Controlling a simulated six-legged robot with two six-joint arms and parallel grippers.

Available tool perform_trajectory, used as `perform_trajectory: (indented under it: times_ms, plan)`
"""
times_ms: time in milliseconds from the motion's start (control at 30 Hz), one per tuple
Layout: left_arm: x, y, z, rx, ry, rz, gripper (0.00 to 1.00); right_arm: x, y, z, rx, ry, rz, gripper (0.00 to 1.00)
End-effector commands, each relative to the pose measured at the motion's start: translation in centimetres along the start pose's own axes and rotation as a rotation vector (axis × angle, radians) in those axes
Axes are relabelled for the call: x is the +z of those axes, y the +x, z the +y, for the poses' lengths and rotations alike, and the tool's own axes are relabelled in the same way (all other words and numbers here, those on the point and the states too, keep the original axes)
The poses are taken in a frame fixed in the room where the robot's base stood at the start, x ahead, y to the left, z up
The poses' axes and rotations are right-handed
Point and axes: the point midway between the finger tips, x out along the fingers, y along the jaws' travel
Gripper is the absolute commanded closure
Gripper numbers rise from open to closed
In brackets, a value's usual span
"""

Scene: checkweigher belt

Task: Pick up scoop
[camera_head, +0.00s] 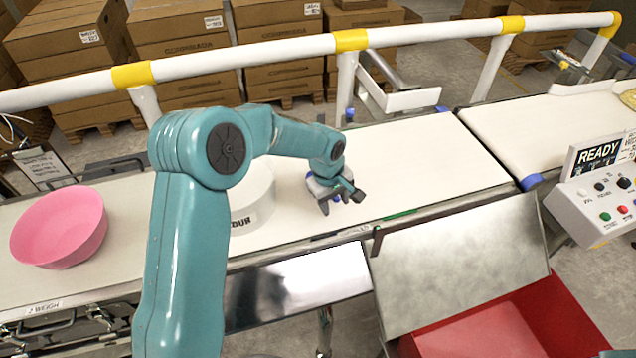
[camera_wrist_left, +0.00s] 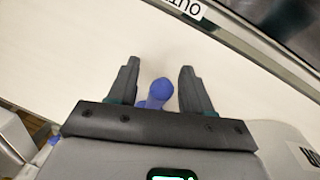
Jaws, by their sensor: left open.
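A blue rounded handle end (camera_wrist_left: 158,92), which looks like part of the scoop, stands between the fingers of my left gripper (camera_wrist_left: 158,80) in the left wrist view. The fingers are open, with a gap on each side of the handle. In the head view my left gripper (camera_head: 342,203) points down over the white belt, just right of a white tub (camera_head: 255,208). Only a small blue patch of the scoop (camera_head: 336,198) shows there between the fingers. The rest of the scoop is hidden.
A pink bowl (camera_head: 60,228) sits on the belt at left. A white rail (camera_head: 250,53) with yellow bands runs behind the belt (camera_head: 425,150). In front are a metal plate (camera_head: 460,270) and a red bin (camera_head: 560,315). A control box (camera_head: 605,205) stands at right.

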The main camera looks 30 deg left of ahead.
Motion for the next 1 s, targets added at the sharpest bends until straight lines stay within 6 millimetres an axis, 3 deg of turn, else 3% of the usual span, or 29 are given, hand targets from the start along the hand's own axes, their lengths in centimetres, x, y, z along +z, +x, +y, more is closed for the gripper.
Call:
perform_trajectory:
  times_ms: [67,233,667,867,1000]
  plan:
    - [0.0,0.0,0.0,0.000,0.000,0.000,0.50,0.0,0.0,0.0,0.000,0.000,0.000,1.00]
    - [0.0,0.0,0.0,0.000,0.000,0.000,1.00,0.0,0.0,0.0,0.000,0.000,0.000,1.00]
    - [-0.1,-0.8,0.2,0.003,0.000,0.002,1.00,0.0,0.1,0.1,0.000,0.000,0.000,1.00]
    - [-0.1,-4.1,0.8,0.006,0.000,0.004,1.00,0.0,0.5,0.2,0.000,0.000,0.000,1.00]
    - [-0.1,-8.2,1.5,0.008,0.001,0.005,1.00,0.0,0.9,0.3,0.000,0.000,0.000,1.00]
